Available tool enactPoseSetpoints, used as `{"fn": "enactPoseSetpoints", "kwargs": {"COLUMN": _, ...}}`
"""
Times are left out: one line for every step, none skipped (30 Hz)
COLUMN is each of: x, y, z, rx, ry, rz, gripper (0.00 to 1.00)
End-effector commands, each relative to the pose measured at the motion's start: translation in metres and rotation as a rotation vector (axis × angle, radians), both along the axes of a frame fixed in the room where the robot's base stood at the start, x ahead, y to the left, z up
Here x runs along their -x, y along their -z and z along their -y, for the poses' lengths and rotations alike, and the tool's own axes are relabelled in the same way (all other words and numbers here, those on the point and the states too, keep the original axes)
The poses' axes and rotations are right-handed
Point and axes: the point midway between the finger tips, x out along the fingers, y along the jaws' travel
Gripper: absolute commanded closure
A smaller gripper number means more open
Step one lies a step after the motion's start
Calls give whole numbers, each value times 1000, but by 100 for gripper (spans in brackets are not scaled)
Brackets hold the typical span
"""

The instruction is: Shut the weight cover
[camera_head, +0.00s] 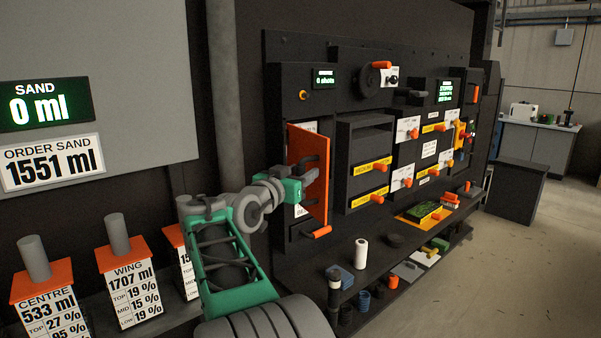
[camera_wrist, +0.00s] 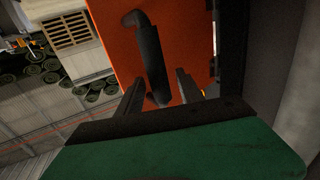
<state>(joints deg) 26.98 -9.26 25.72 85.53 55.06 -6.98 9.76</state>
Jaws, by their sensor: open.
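An orange hinged cover (camera_head: 320,195), which I take to be the weight cover, stands swung open from the dark cabinet in the head view. It fills the upper middle of the wrist view (camera_wrist: 185,35), with a black bar handle (camera_wrist: 149,55) on its face. My gripper (camera_head: 308,176) is at the cover's left face, beside the handle. In the wrist view my gripper (camera_wrist: 160,75) is open, with one finger on each side of the handle's lower end. Whether the fingers touch the handle or the cover cannot be told.
An orange lever (camera_head: 317,232) sticks out below the cover. Dark drawers with yellow labels (camera_head: 372,168) are to its right. A shelf below carries a white roll (camera_head: 361,253) and a green item on an orange tray (camera_head: 402,217). Open floor (camera_head: 510,245) lies right.

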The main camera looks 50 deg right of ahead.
Motion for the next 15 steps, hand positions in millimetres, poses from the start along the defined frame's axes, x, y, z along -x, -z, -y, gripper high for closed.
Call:
{"fn": "enactPoseSetpoints", "kwargs": {"x": 0, "y": 0, "z": 0, "rx": 0, "ry": -1, "rz": 0, "gripper": 56}}
{"fn": "enactPoseSetpoints", "kwargs": {"x": 0, "y": 0, "z": 0, "rx": 0, "ry": -1, "rz": 0, "gripper": 56}}
{"fn": "enactPoseSetpoints", "kwargs": {"x": 0, "y": 0, "z": -1, "rx": 0, "ry": -1, "rz": 0, "gripper": 57}}
{"fn": "enactPoseSetpoints", "kwargs": {"x": 0, "y": 0, "z": -1, "rx": 0, "ry": -1, "rz": 0, "gripper": 59}}
{"fn": "enactPoseSetpoints", "kwargs": {"x": 0, "y": 0, "z": -1, "rx": 0, "ry": -1, "rz": 0, "gripper": 62}}
{"fn": "enactPoseSetpoints", "kwargs": {"x": 0, "y": 0, "z": -1, "rx": 0, "ry": -1, "rz": 0, "gripper": 65}}
{"fn": "enactPoseSetpoints", "kwargs": {"x": 0, "y": 0, "z": -1, "rx": 0, "ry": -1, "rz": 0, "gripper": 67}}
{"fn": "enactPoseSetpoints", "kwargs": {"x": 0, "y": 0, "z": -1, "rx": 0, "ry": -1, "rz": 0, "gripper": 70}}
{"fn": "enactPoseSetpoints", "kwargs": {"x": 0, "y": 0, "z": -1, "rx": 0, "ry": -1, "rz": 0, "gripper": 73}}
{"fn": "enactPoseSetpoints", "kwargs": {"x": 0, "y": 0, "z": -1, "rx": 0, "ry": -1, "rz": 0, "gripper": 76}}
{"fn": "enactPoseSetpoints", "kwargs": {"x": 0, "y": 0, "z": -1, "rx": 0, "ry": -1, "rz": 0, "gripper": 78}}
{"fn": "enactPoseSetpoints", "kwargs": {"x": 0, "y": 0, "z": -1, "rx": -1, "ry": -1, "rz": 0, "gripper": 81}}
{"fn": "enactPoseSetpoints", "kwargs": {"x": 0, "y": 0, "z": -1, "rx": -1, "ry": -1, "rz": 0, "gripper": 84}}
{"fn": "enactPoseSetpoints", "kwargs": {"x": 0, "y": 0, "z": -1, "rx": -1, "ry": -1, "rz": 0, "gripper": 86}}
{"fn": "enactPoseSetpoints", "kwargs": {"x": 0, "y": 0, "z": -1, "rx": -1, "ry": -1, "rz": 0, "gripper": 89}}
